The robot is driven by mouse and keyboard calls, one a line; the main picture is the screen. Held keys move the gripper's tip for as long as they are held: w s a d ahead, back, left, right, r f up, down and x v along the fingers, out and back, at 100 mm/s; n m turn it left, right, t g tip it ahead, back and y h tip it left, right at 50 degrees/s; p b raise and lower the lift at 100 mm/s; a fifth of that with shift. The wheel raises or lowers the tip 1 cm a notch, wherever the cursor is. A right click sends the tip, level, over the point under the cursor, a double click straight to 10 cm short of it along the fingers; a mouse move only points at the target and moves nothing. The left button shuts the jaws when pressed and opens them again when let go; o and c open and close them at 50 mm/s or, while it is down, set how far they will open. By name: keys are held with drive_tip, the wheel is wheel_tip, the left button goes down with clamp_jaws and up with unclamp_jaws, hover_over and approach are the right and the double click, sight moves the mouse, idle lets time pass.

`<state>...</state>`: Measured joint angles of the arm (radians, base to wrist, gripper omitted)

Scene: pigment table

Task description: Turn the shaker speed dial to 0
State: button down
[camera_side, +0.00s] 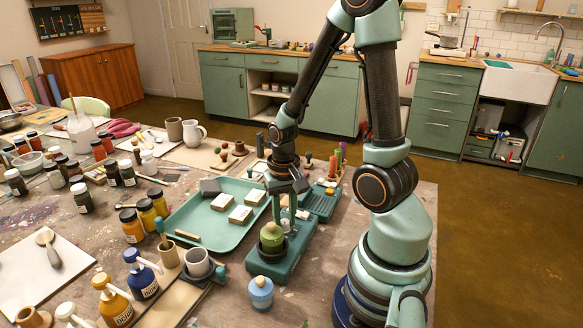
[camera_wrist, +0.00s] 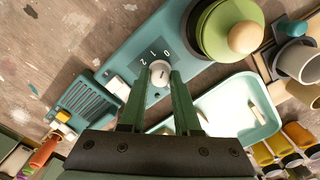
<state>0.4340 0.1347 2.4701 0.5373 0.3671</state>
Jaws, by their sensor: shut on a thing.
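The shaker (camera_side: 268,265) is a teal box on the table with a green lidded pot (camera_side: 271,238) on its top. In the wrist view its pale round speed dial (camera_wrist: 160,73) sits beside a dark scale marked 0, 1, 2 (camera_wrist: 153,55). My gripper (camera_wrist: 159,78) is shut on the dial, one green finger on each side of it. In the side view my gripper (camera_side: 290,208) reaches down onto the shaker behind the green pot, and the dial is mostly hidden by the fingers. I cannot tell exactly which number the dial points to.
A teal tray (camera_side: 190,232) with pale blocks lies left of the shaker. A teal slotted rack (camera_side: 322,203) stands behind it to the right. The green pot (camera_wrist: 228,28) stands near the fingers.

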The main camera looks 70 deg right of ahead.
sight(285, 221)
drive_tip(key=c, duration=0.6)
unclamp_jaws()
drive_tip(key=shift+r, duration=0.1)
wheel_tip(285, 221, up, 12)
drive_tip(key=w+a+r+n+t, duration=0.1)
drive_tip(key=a+r+n+t, duration=0.1)
drive_tip(key=a+n, duration=0.1)
drive_tip(key=w+a+r+n+t, duration=0.1)
drive_tip(key=a+r+n, duration=0.2)
drive_tip(key=a, duration=0.1)
drive_tip(key=w+a+r+n+t, duration=0.1)
drive_tip(key=a+r+n+t, duration=0.1)
drive_tip(key=a+n, duration=0.1)
drive_tip(key=shift+w+a+r+t, duration=0.2)
drive_tip(key=shift+w+a+t, duration=0.15)
drive_tip(key=shift+a, duration=0.4)
